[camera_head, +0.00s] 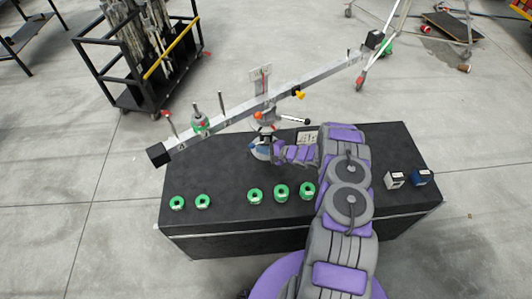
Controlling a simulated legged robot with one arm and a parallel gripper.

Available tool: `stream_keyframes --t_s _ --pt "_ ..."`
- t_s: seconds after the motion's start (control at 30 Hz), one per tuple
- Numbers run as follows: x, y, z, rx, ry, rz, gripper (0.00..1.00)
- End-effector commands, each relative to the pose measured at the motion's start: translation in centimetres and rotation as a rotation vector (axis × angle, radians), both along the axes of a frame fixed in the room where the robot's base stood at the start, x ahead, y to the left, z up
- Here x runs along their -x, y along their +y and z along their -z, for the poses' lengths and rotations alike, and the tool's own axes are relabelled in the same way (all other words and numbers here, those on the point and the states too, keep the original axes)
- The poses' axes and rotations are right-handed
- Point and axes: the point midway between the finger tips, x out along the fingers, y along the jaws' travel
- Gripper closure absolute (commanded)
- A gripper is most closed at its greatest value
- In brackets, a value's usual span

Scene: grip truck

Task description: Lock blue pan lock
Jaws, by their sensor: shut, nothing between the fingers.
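A long silver beam (235,118) is mounted at an angle on a pivot head above the black table. A small blue part (256,148), which looks like the pan lock, is low on the head. My gripper (268,151) reaches in from the right beside the head's base, close to the blue part. It is shut and empty. I cannot tell whether it touches the blue part, and the lock's position is too small to read.
The black table (225,232) bears several green rings (254,195) along its front. A black cart (130,70) stands behind left. The table's left top is mostly clear.

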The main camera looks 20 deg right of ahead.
Motion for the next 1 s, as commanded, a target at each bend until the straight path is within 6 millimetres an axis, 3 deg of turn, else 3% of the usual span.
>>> stream_keyframes --t_s 0.17,1.0 --pt "-0.1 0.4 -0.3 -0.104 -0.032 -0.003 1.0" --pt "-0.1 0.1 -0.8 -0.102 -0.028 -0.004 1.0"
